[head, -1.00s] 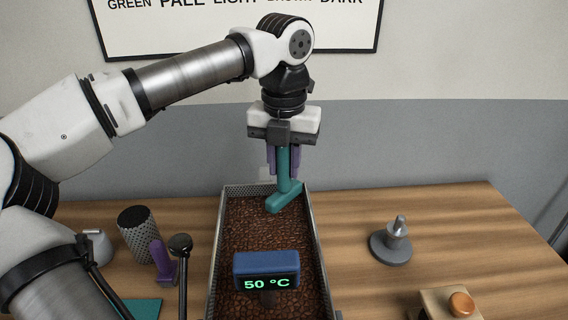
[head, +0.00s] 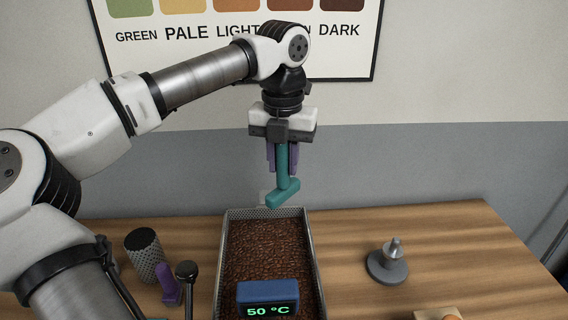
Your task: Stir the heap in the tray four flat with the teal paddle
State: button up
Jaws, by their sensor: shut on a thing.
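The teal paddle (head: 283,175) hangs upright in my gripper (head: 283,158), which is shut on its handle. The paddle's wide foot is at the far end of the tray (head: 314,262); it looks raised above the beans, near the back rim. The tray is a long metal one with perforated walls, holding brown beans (head: 266,248). The visible bean surface looks fairly even. The near part of the tray is cut off by the picture's edge and partly hidden by the display.
Left are a perforated cylinder (head: 146,252), a purple piece (head: 168,284) and a black-knobbed lever (head: 187,271). Right is a grey knobbed weight (head: 388,264). Table between tray and weight is clear.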

jog(key=w+r+p, duration=0.2)
jog(key=w+p, duration=0.2)
jog(key=w, duration=0.2)
jog(key=shift+w, duration=0.35)
